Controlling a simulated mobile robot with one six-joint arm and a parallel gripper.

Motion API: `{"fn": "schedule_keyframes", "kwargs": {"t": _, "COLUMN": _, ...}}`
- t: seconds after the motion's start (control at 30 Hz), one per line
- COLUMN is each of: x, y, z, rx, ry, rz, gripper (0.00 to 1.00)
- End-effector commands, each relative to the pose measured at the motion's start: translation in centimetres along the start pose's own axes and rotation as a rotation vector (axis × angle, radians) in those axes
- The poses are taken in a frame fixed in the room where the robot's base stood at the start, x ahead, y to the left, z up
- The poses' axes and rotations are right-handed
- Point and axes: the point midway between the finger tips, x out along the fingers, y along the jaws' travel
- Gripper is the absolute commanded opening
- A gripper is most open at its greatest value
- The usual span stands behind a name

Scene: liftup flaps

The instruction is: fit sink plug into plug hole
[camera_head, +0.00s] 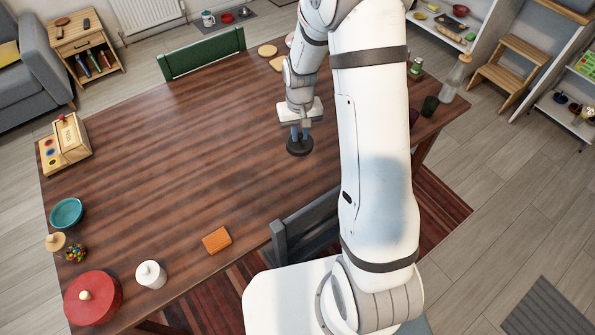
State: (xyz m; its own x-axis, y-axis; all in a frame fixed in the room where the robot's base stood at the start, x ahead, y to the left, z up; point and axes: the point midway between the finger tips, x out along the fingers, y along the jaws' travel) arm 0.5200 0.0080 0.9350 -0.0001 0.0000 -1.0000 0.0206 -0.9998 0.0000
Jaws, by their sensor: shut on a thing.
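My gripper (299,134) points down over the wooden table, right of the table's middle. I cannot make out a plug hole in this view; my arm covers part of the table's right side.
The table (170,150) is bare left of my gripper. A wooden toy box (66,146), teal bowl (66,212), red lidded pot (92,298), white jar (151,274) and orange block (217,241) lie left and front. Chairs (202,54) stand behind and in front (307,229).

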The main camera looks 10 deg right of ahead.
Motion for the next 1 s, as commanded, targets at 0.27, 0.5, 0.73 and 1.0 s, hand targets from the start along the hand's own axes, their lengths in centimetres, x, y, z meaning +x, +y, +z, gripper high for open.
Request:
{"fn": "schedule_keyframes", "kwargs": {"t": 0.27, "x": 2.5, "y": 0.0, "z": 0.1, "rx": -0.039, "ry": 0.004, "rz": 0.000, "gripper": 0.00}}
{"fn": "schedule_keyframes", "kwargs": {"t": 0.5, "x": 2.5, "y": 0.0, "z": 0.4, "rx": -0.053, "ry": 0.001, "rz": 0.000, "gripper": 0.00}}
{"fn": "schedule_keyframes", "kwargs": {"t": 0.73, "x": 6.1, "y": 0.0, "z": 0.5, "rx": -0.055, "ry": -0.005, "rz": 0.000, "gripper": 0.00}}
{"fn": "schedule_keyframes", "kwargs": {"t": 1.0, "x": 8.8, "y": 0.0, "z": 0.4, "rx": -0.055, "ry": -0.001, "rz": 0.000, "gripper": 0.00}}
